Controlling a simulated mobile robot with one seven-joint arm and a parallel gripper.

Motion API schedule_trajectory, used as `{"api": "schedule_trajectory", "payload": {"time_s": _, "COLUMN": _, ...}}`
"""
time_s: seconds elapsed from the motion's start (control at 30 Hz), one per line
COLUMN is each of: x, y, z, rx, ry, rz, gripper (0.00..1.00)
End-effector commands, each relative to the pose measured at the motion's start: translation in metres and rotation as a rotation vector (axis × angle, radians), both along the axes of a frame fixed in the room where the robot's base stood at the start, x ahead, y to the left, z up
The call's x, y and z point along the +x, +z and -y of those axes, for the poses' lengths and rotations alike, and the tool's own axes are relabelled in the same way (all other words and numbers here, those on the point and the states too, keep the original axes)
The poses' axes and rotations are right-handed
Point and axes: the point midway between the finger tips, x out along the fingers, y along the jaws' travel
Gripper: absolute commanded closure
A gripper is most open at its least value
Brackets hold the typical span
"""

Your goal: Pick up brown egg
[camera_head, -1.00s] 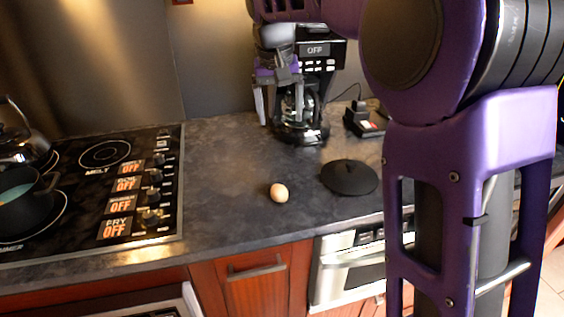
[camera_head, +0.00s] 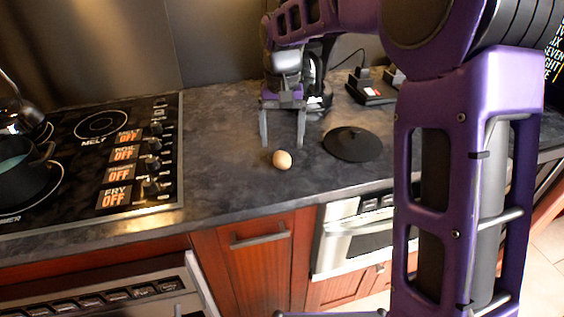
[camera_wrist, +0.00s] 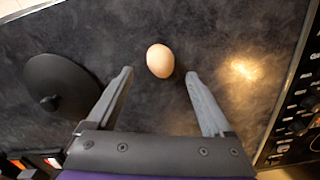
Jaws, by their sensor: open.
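The brown egg (camera_head: 282,159) lies on the dark countertop (camera_head: 225,185), between the stove and a round black lid. My gripper (camera_head: 283,143) points down with its two fingers spread, just behind and above the egg in the head view. In the wrist view the egg (camera_wrist: 160,61) shows whole, slightly beyond the fingertips and between their lines. My gripper (camera_wrist: 157,75) is open and empty there, and neither finger appears to touch the egg.
The black lid (camera_head: 352,144) lies right of the egg. The stove (camera_head: 95,160) with a dark pot (camera_head: 22,180) is at the left. A coffee maker (camera_head: 318,92) stands behind my gripper, mostly hidden. The counter between stove and egg is clear.

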Motion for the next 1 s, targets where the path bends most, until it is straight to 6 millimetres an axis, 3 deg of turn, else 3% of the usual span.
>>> {"api": "schedule_trajectory", "payload": {"time_s": 0.4, "x": -0.003, "y": -0.05, "z": -0.001, "rx": 0.0, "ry": 0.0, "rz": -0.001, "gripper": 0.15}}
{"api": "schedule_trajectory", "payload": {"time_s": 0.7, "x": -0.002, "y": -0.053, "z": -0.001, "rx": 0.0, "ry": 0.0, "rz": 0.002, "gripper": 0.17}}
{"api": "schedule_trajectory", "payload": {"time_s": 1.0, "x": -0.002, "y": -0.053, "z": -0.001, "rx": 0.0, "ry": 0.0, "rz": 0.002, "gripper": 0.69}}
